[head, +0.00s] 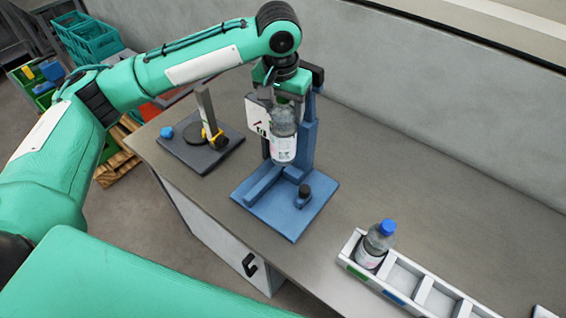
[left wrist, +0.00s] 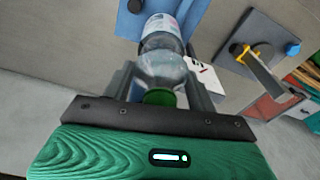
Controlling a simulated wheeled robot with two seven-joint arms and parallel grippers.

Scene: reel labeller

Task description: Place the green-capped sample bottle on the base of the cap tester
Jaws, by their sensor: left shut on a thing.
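My left gripper (head: 287,97) is shut on the green-capped sample bottle (head: 284,137), a clear bottle with a pale label. In the left wrist view my left gripper (left wrist: 160,88) has one finger on each side of the bottle (left wrist: 165,55) close to its green cap (left wrist: 160,98). In the head view the cap is hidden by the gripper. The bottle hangs about upright in front of the column of the blue cap tester (head: 310,138), seemingly above its base (head: 268,213). My right gripper is not in view.
A white rack (head: 408,282) at the right holds a blue-capped bottle (head: 376,243) and has empty compartments. A dark stand (head: 200,150) with a post and a yellow knob is left of the tester. The bench between tester and rack is clear. A wall runs behind.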

